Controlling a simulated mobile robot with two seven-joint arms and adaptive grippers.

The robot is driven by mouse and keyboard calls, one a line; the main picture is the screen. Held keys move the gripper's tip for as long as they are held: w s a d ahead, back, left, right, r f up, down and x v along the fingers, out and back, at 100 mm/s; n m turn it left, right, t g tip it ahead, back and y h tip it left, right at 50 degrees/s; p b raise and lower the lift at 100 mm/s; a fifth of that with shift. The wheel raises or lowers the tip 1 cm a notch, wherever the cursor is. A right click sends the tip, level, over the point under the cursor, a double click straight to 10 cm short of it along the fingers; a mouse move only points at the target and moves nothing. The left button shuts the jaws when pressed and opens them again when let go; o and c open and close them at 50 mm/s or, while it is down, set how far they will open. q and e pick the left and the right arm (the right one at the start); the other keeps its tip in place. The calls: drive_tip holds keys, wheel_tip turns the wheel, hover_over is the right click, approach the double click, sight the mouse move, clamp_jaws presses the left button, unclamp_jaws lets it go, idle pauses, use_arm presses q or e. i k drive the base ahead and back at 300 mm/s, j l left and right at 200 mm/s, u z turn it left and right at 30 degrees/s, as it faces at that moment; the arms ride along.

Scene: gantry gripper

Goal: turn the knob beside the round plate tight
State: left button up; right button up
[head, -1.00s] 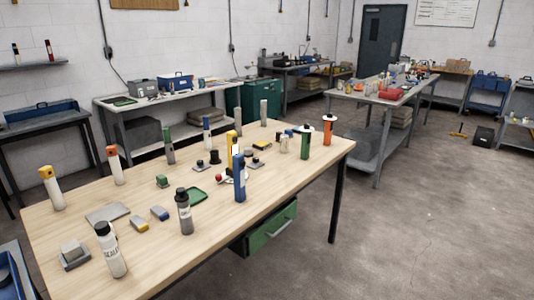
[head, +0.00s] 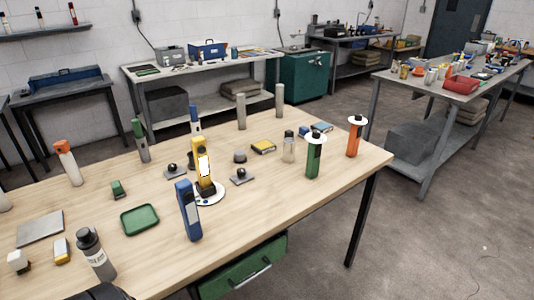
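A white round plate (head: 212,199) lies on the wooden table with a yellow upright device (head: 203,160) standing on it. A blue upright device (head: 189,210) stands in front and to the left, hiding the plate's left side. Black knobs on small grey bases stand around it: one (head: 172,170) behind left, one (head: 241,176) to the right. A grey-black domed piece (head: 240,157) stands farther back. A red round thing by the plate, seen earlier, is not visible now. I cannot tell how tight any knob is.
A green tray (head: 140,220) and a grey bottle (head: 96,255) are at the front left. Green (head: 315,158) and orange (head: 354,138) cylinders with white discs stand right. A green drawer (head: 245,272) hangs under the front edge. The floor at right is clear.

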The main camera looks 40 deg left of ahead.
sight(241, 172)
drive_tip(key=i+l+u, duration=0.1)
drive_tip(key=i+u, duration=0.3)
drive_tip(key=i, duration=0.15)
drive_tip(key=i+l+u, duration=0.25)
drive_tip(key=i+u, duration=0.15)
drive_tip(key=i+l+u, duration=0.4)
drive_tip(key=i+l, duration=0.05)
drive_tip(key=i, duration=0.1)
